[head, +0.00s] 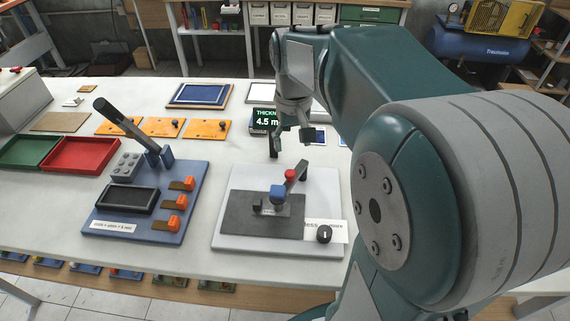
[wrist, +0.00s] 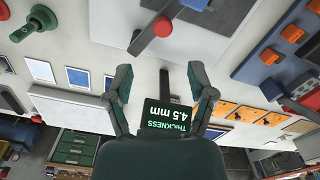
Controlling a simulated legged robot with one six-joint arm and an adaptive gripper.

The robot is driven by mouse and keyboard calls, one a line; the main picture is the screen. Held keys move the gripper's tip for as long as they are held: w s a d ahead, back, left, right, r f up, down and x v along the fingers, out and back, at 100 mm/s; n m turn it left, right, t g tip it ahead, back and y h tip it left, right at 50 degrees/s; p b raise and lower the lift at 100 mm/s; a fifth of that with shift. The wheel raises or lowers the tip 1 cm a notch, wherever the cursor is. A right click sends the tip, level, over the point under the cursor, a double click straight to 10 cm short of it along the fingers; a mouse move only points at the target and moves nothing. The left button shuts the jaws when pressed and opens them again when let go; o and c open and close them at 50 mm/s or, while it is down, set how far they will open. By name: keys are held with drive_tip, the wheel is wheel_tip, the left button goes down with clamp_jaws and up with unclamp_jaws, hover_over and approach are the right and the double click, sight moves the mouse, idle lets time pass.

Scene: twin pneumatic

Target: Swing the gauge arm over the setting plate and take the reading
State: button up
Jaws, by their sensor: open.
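The gauge stand has a pale base (head: 235,238) with a dark grey plate (head: 243,222) on it. The gauge arm (head: 297,181) is a grey bar with a red knob (head: 290,175), also seen in the wrist view (wrist: 162,27). A blue block (head: 278,193) sits at its near end, over the dark plate. I cannot tell which surface is the setting plate. The display (head: 265,118) reads thickness 4.5 mm, shown upside down in the wrist view (wrist: 168,115). My gripper (head: 292,140) is open and empty, behind and apart from the red knob.
A blue fixture (head: 190,215) with a raised dark lever and orange clips stands to the left. Orange plates (head: 163,127) and red (head: 80,154) and green (head: 28,151) trays lie further back.

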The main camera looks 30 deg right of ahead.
sight(290, 172)
drive_tip(key=f, duration=0.8)
drive_tip(key=shift+a+f, duration=0.15)
drive_tip(key=shift+a, duration=0.15)
drive_tip(key=shift+d+f, duration=0.1)
drive_tip(key=shift+f, duration=0.15)
clamp_jaws()
